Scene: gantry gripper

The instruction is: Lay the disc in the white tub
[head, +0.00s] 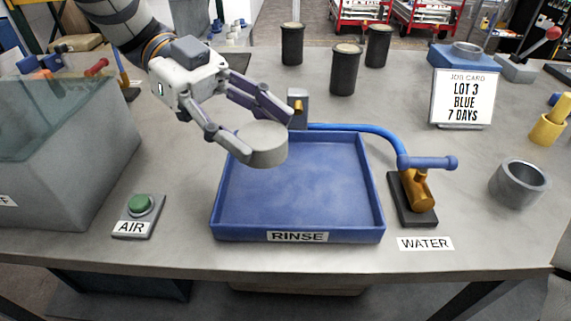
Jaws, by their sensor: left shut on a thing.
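My left gripper (265,136) comes in from the upper left. It is shut on a grey disc (264,147), with one finger on each side of it. The disc is held above the back left part of the blue rinse tray (299,237), apart from the tray floor. I cannot make out a white tub in the head view. My right gripper is not in view.
A blue hose runs behind the tray to an orange water valve (418,192). A grey metal cup (519,182) stands right. A green air button (139,204) and a glass-topped tank (60,170) are left. Dark canisters (344,72) and a job card (461,98) stand behind.

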